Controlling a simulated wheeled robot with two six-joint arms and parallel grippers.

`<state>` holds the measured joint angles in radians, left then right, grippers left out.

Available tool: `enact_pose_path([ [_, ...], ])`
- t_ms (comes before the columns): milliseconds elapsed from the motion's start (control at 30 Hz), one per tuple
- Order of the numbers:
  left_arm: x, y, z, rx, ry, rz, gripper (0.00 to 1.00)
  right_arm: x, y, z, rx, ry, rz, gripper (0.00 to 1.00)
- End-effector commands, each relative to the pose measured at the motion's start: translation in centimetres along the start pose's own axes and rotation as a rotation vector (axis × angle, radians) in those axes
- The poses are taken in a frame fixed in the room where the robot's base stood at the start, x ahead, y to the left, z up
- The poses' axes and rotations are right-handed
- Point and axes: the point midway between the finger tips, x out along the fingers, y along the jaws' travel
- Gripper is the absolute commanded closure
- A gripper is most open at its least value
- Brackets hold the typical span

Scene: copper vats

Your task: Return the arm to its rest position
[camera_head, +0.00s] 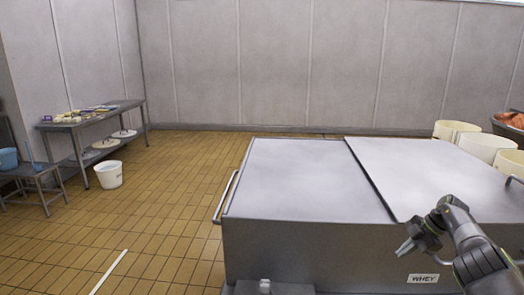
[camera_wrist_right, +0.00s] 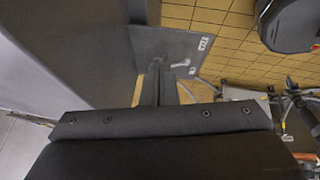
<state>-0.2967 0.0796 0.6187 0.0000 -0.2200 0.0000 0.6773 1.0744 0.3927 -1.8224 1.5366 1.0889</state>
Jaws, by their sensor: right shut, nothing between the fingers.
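My right arm comes in at the lower right of the head view. A "WHEY" label (camera_head: 423,278) is on the vat's front face, below the gripper. My left arm and gripper are not in view.
A steel table (camera_head: 95,116) with small items stands at the left wall. A white bucket (camera_head: 109,175) stands on the floor, and a blue bucket (camera_head: 8,159) on a low stand. Cream tubs (camera_head: 490,148) are at the far right. The tiled floor (camera_head: 165,190) left of the vat is clear.

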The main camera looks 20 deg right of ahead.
Motion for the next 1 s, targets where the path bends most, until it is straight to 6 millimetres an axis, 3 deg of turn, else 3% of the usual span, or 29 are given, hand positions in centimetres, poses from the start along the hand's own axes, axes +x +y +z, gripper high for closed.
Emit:
enact_pose_path([
  [267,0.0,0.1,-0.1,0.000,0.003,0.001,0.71,12.3,-1.6,-1.5,-0.065,0.166,0.194,1.00],
  [400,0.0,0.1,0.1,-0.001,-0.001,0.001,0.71,20.4,-4.9,-1.7,-0.006,0.238,0.368,1.00],
  [467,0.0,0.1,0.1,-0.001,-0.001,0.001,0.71,23.4,-6.9,-1.4,0.050,0.245,0.444,1.00],
  [567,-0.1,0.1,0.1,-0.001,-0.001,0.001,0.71,28.1,-11.3,-0.1,0.176,0.218,0.550,1.00],
  [700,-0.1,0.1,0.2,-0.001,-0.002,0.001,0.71,33.6,-19.8,2.6,0.403,0.104,0.637,1.00],
  [867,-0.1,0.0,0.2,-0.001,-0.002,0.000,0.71,38.1,-30.8,5.1,0.652,-0.067,0.631,1.00],
  [1000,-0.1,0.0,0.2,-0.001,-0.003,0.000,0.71,40.8,-41.1,5.8,0.850,-0.222,0.556,1.00],
])
